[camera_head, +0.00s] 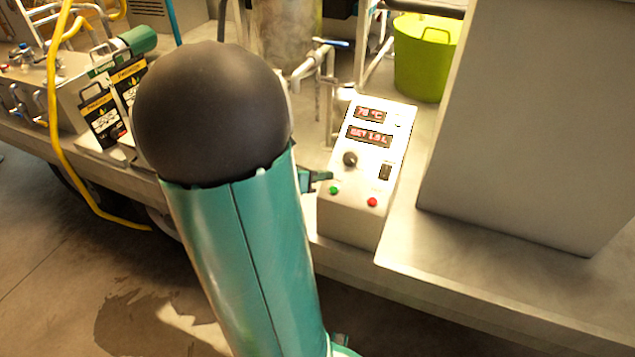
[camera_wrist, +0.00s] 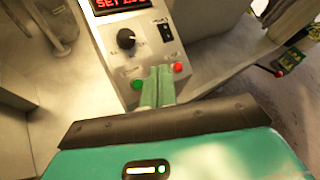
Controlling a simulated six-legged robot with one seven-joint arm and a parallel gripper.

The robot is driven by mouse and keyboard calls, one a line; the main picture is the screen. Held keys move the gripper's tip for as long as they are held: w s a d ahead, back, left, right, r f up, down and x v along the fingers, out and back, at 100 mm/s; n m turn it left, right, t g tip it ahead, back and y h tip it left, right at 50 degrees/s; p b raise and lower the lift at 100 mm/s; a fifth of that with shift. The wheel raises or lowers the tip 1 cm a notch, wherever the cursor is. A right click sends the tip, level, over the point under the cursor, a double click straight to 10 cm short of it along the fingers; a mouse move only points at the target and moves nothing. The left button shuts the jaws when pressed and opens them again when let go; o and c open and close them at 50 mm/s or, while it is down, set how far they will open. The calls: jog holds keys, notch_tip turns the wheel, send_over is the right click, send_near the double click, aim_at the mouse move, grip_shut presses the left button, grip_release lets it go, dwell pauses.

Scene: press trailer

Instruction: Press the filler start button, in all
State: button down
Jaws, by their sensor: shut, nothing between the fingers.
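The filler control box (camera_head: 365,215) is a pale sloped panel on the trailer deck. It has two red displays, a black knob (camera_head: 350,159), a dark switch (camera_head: 385,171), a green button (camera_head: 334,190) and a red button (camera_head: 372,202). My gripper (camera_head: 322,176) is shut and empty, mostly hidden behind my arm, its tip at the panel's left edge. In the wrist view the shut fingers (camera_wrist: 158,72) lie between the green button (camera_wrist: 137,84) and the red button (camera_wrist: 178,67), nearer the red in the picture. I cannot tell whether they touch the panel.
A grey cabinet (camera_head: 520,120) stands right of the box. A lime green bucket (camera_head: 422,70) and a valve with a blue handle (camera_head: 330,42) are behind it. Black cartons (camera_head: 102,118) and a yellow hose (camera_head: 60,150) are at left.

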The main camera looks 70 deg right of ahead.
dwell(0.3)
jog(key=d+f, duration=0.4)
jog(key=f, duration=0.3)
jog(key=shift+s+f, duration=0.2)
jog(key=shift+f, duration=0.2)
jog(key=shift+d, duration=0.1)
dwell(1.8)
jog(key=shift+d+f, duration=0.15)
jog(key=shift+f, duration=0.2)
jog(key=shift+d+f, duration=0.2)
jog(key=shift+f, duration=0.1)
dwell(0.6)
jog(key=shift+a+r, duration=0.4)
jog(key=shift+r, duration=0.3)
jog(key=shift+w+a+r, duration=0.1)
jog(key=shift+a+r, duration=0.3)
jog(key=shift+r, duration=0.35)
jog(key=shift+s+a+r, duration=0.1)
jog(key=shift+a+r, duration=0.3)
jog(key=shift+r, duration=0.3)
jog(key=shift+w+a+r, duration=0.1)
jog(key=shift+a+r, duration=0.3)
jog(key=shift+r, duration=0.35)
